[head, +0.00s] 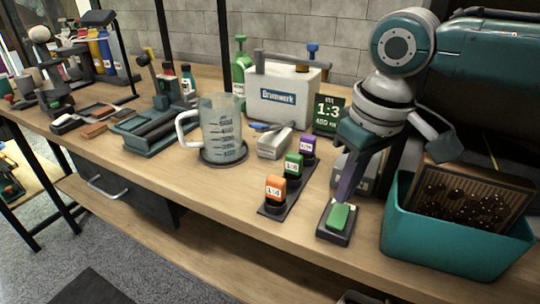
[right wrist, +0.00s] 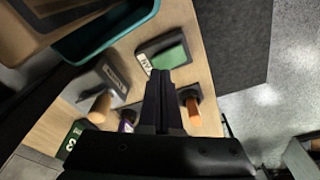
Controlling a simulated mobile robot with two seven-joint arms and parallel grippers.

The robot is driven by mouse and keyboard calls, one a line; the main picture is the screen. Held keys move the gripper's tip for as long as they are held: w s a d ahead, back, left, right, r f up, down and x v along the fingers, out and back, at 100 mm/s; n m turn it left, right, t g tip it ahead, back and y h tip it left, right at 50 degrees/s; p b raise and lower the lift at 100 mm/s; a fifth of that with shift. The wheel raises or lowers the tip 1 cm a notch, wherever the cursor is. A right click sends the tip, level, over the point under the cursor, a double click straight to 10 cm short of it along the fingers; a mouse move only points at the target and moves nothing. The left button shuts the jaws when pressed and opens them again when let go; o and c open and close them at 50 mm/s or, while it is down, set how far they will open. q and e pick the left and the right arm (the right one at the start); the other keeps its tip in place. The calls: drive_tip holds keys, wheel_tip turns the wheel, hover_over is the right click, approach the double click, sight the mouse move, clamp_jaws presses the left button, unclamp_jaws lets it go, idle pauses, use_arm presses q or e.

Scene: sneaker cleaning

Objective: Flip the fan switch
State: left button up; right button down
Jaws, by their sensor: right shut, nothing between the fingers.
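The fan switch is a green rocker (head: 338,216) on a dark base (head: 337,236) near the table's front edge at the right. In the right wrist view the green rocker (right wrist: 170,57) lies just beyond the fingertips, beside a white label. My right gripper (head: 342,199) points down at the far side of the switch, its fingers shut and empty. In the right wrist view the closed fingertips (right wrist: 159,74) are close to the rocker's edge; I cannot tell whether they touch it. My left gripper is not in view.
A teal bin (head: 440,248) stands right of the switch. Orange (head: 275,189), green (head: 293,165) and purple (head: 308,145) capped items stand in a row to its left. A measuring jug (head: 222,130) and a white Brumwerk box (head: 284,95) are farther back. A grey box (right wrist: 115,82) is close behind the switch.

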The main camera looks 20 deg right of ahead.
sight(342, 208)
drive_tip(key=shift+f+b, duration=0.5)
drive_tip(key=shift+f, duration=0.5)
idle(0.6)
wheel_tip(342, 208, up, 7)
drive_tip(key=p, duration=0.8)
drive_tip(key=shift+r+p, duration=0.1)
drive_tip(key=shift+p, duration=0.25)
